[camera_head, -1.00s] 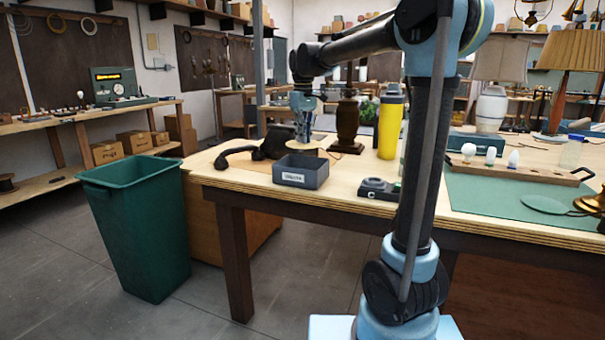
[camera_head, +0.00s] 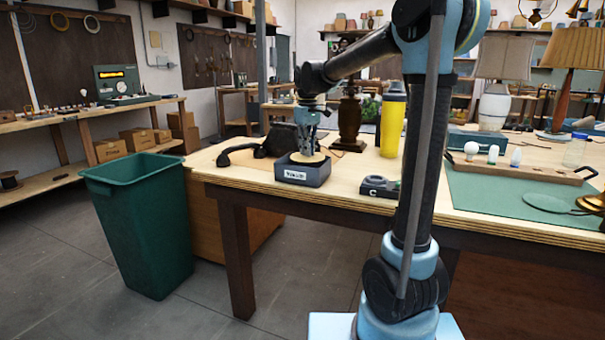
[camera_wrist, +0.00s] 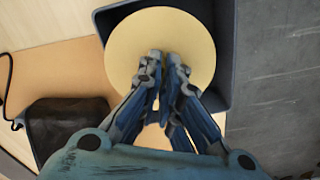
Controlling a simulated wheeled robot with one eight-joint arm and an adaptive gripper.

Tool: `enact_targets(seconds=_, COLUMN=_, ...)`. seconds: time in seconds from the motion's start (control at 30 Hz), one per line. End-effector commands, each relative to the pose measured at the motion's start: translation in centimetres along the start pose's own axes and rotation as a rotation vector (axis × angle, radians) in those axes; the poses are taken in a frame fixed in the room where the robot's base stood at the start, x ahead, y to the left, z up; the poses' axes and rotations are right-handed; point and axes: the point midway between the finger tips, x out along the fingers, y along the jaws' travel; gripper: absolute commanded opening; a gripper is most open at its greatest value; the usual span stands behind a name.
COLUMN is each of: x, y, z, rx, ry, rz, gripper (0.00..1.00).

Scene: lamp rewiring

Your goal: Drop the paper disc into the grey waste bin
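The paper disc (camera_wrist: 188,30) is round and pale yellow. In the wrist view it lies under my fingertips, and it shows in the head view (camera_head: 308,158) at the opening of a small grey bin (camera_head: 313,177). This bin is an open box with a white label on the table's front left part; its rim also shows in the wrist view (camera_wrist: 224,50). My gripper (camera_wrist: 165,57) points down with its fingers close together at the disc's middle, shut on it. The exact grip is partly hidden by the fingers.
A large green bin (camera_head: 140,220) stands on the floor left of the table. A dark handset-like object (camera_head: 240,152) lies left of the grey bin. A small dark device (camera_head: 379,187) and a yellow bottle (camera_head: 392,125) stand to the right. A tray with bulbs (camera_head: 520,168) is farther right.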

Motion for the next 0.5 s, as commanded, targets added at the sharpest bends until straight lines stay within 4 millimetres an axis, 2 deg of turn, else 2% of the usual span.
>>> enact_targets(seconds=0.03, x=-0.01, y=-0.01, z=-0.01, rx=0.000, ry=0.000, rz=0.000, gripper=0.18)
enact_targets(seconds=0.1, x=-0.01, y=-0.01, z=-0.01, rx=0.000, ry=0.000, rz=0.000, gripper=0.28)
enact_targets(seconds=0.5, x=-0.43, y=-0.02, z=-0.03, rx=-0.001, ry=0.000, rz=0.000, gripper=0.28)
